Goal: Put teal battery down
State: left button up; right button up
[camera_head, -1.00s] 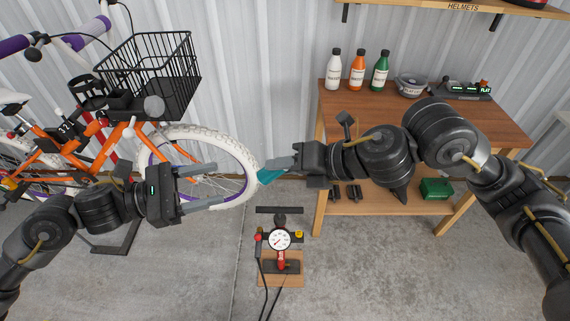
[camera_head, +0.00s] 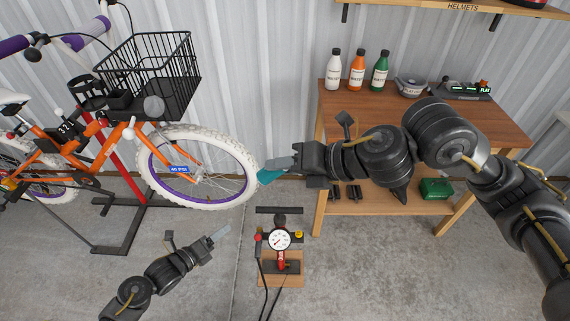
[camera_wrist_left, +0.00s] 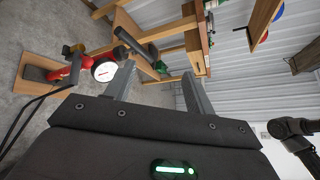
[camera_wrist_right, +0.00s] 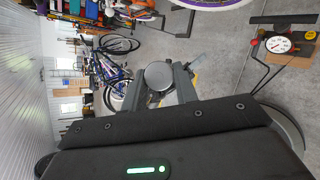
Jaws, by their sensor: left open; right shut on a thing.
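The teal battery (camera_head: 270,176) is in my right gripper (camera_head: 281,167), which is shut on it. It is held in the air between the bicycle's front wheel and the wooden bench; only part of it shows in the head view. In the right wrist view, a round grey face (camera_wrist_right: 158,75) sits between the fingers of the right gripper (camera_wrist_right: 160,88). My left gripper (camera_head: 218,237) is low at the left of the pump, with nothing in it. Its spread, empty fingers show in the left wrist view (camera_wrist_left: 158,88).
The wooden bench (camera_head: 430,110) carries three bottles (camera_head: 357,70), a round tub (camera_head: 411,84) and a dark device with lit displays (camera_head: 465,90). A green box (camera_head: 436,188) is on its lower shelf. A floor pump (camera_head: 280,245) and the bicycle (camera_head: 195,165) stand nearby.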

pick_arm(q)
jog(key=s+f+n+g+y, duration=0.3)
jog(key=s+f+n, duration=0.4)
jog(key=f, duration=0.6)
jog(key=s+f+n+g+y, duration=0.2)
jog(key=s+f+n, duration=0.4)
jog(key=s+f, duration=0.45)
jog(key=s+a+f+n+g+y, duration=0.1)
jog(key=s+f+n+g, duration=0.1)
jog(key=s+f+n, duration=0.2)
jog(key=s+a+f+n+g+y, duration=0.1)
jog(key=s+f+n, duration=0.4)
jog(key=s, duration=0.6)
jog(key=s+a+f+n+g+y, duration=0.1)
jog(key=s+a+f+n+g, duration=0.1)
jog(key=s+n, duration=0.4)
notch_tip(320, 180, down, 2)
jog(key=shift+s+f+n+g, duration=0.25)
jog(key=shift+s+n+g, duration=0.15)
jog(key=shift+s+g, duration=0.6)
jog(key=shift+s, duration=0.2)
